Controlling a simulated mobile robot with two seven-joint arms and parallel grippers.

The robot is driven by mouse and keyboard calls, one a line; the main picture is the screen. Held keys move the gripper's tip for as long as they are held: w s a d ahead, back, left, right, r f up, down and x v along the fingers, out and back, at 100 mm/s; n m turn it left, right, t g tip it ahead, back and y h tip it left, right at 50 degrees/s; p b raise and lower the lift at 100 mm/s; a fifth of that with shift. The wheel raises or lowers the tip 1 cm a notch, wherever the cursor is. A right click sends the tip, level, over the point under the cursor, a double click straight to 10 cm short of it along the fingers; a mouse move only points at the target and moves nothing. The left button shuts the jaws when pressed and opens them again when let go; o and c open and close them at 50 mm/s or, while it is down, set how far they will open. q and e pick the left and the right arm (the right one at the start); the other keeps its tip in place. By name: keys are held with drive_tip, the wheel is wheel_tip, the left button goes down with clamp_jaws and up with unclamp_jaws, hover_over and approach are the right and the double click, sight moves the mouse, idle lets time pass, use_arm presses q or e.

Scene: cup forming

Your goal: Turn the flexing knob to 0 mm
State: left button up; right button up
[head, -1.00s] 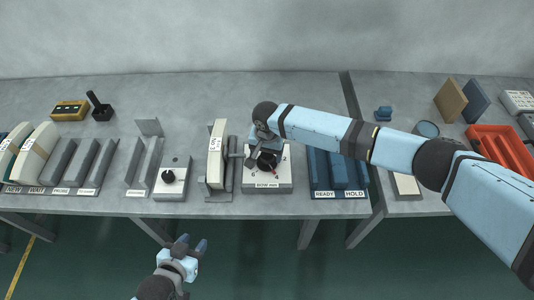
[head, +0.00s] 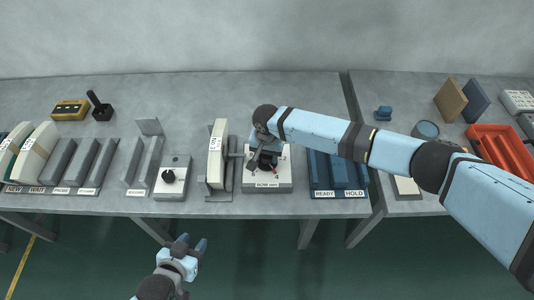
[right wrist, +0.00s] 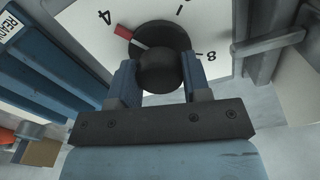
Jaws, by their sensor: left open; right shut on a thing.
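The flexing knob (right wrist: 158,70) is a round black knob with a red pointer on a pale dial plate (right wrist: 84,20). In the right wrist view the pointer lies close to the "4" mark; an "8" is at the right, and other marks are partly cut off. My right gripper (right wrist: 155,82) is shut on the knob, one finger on each side. In the head view the right gripper (head: 266,154) covers most of the knob on its white box (head: 256,184). My left gripper (head: 190,244) is open and empty, in front of the table's edge.
A holder with a white curved piece (head: 216,155) stands just left of the dial box. Blue READY and HOLD slots (head: 336,172) are close at its right. Another box with a black knob (head: 172,179) stands further left. The table behind is largely clear.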

drive_tip(key=n+p, duration=0.1)
drive_tip(key=n, duration=0.1)
drive_tip(key=shift+n, duration=0.3)
drive_tip(key=n+p, duration=0.1)
drive_tip(key=n, duration=0.2)
drive_tip(key=shift+n, duration=0.3)
drive_tip(key=n, duration=0.4)
drive_tip(key=shift+n+p, duration=0.3)
drive_tip(key=shift+p, duration=0.1)
drive_tip(key=n, duration=0.3)
drive_tip(key=shift+n, duration=0.3)
drive_tip(key=n, duration=0.3)
drive_tip(key=shift+n, duration=0.4)
drive_tip(key=n, duration=0.3)
drive_tip(key=shift+n, duration=0.3)
drive_tip(key=n, duration=0.4)
drive_tip(key=shift+n+b, duration=0.4)
drive_tip(key=shift+n, duration=1.4)
